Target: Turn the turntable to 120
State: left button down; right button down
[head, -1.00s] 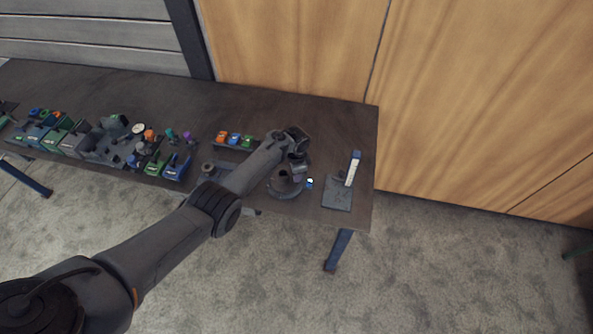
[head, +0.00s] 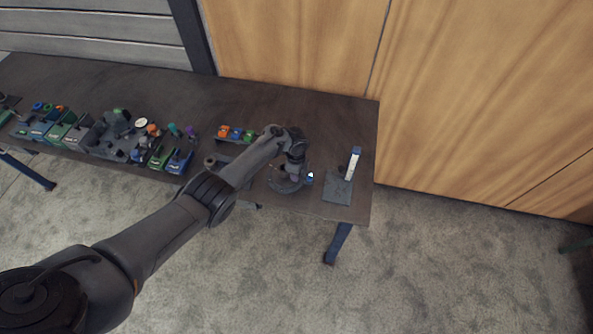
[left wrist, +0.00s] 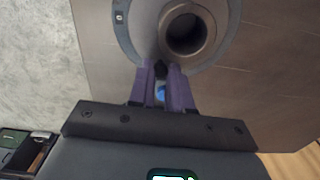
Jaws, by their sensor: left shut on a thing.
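The turntable is a round grey disc (head: 283,187) near the front right of the table. In the left wrist view the disc (left wrist: 128,25) fills the top middle, with a small light mark on its left rim. A brownish-grey pipe piece (left wrist: 203,40) with a dark round bore stands on it. My left gripper (left wrist: 162,75) has its purple fingers pointing at the pipe's near side, shut on a small dark part at the disc's edge. In the head view the left gripper (head: 292,171) is over the turntable and partly hides it. The right gripper is not in view.
A small blue device (head: 310,177) with a lit face is beside the turntable. A flat plate with an upright blue-and-white gauge (head: 353,164) stands to the right. Orange, blue and green blocks (head: 236,133) lie behind the forearm. Several bins (head: 60,130) crowd the table's left.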

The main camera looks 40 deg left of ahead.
pick_arm(q)
jog(key=shift+s+m, duration=0.35)
jog(key=shift+m, duration=0.65)
jog(key=shift+s+m, duration=0.1)
jog(key=shift+m, duration=0.2)
jog(key=c, duration=1.1)
grip_release()
jog(key=shift+o, duration=0.2)
jog(key=shift+p, duration=0.3)
jog(key=shift+r+p, duration=0.3)
jog(key=shift+r, duration=0.35)
notch_tip(320, 180, up, 10)
jog(key=p, duration=0.3)
jog(key=shift+f, duration=0.2)
